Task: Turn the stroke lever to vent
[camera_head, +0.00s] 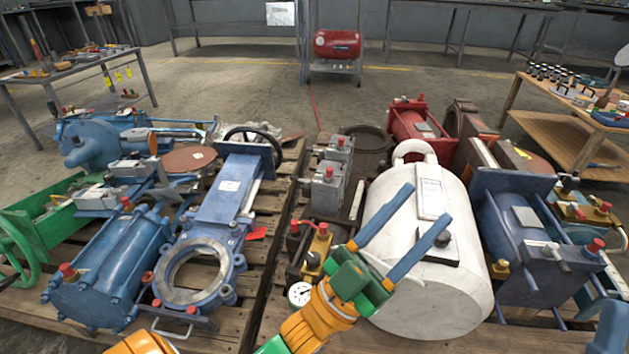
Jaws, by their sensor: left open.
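My left gripper (425,204) has long blue fingers spread apart, a green palm and an orange wrist. It is open, with nothing seen between the fingers, and it reaches up and right in front of a white tank (465,285). A small dark knob (442,239) on a dark plate sits on the tank, close beside the right finger. I cannot tell whether this is the stroke lever, and no lever or vent mark is clearly readable. A pale label plate (431,198) lies behind the fingertips. My right gripper is not clearly seen.
A round gauge (300,294) and brass fittings with red caps stand left of my wrist. Blue cylinders and a blue valve (217,200) crowd the left pallet. A blue cylinder (513,250) stands right of the tank. Open floor lies behind the pallets.

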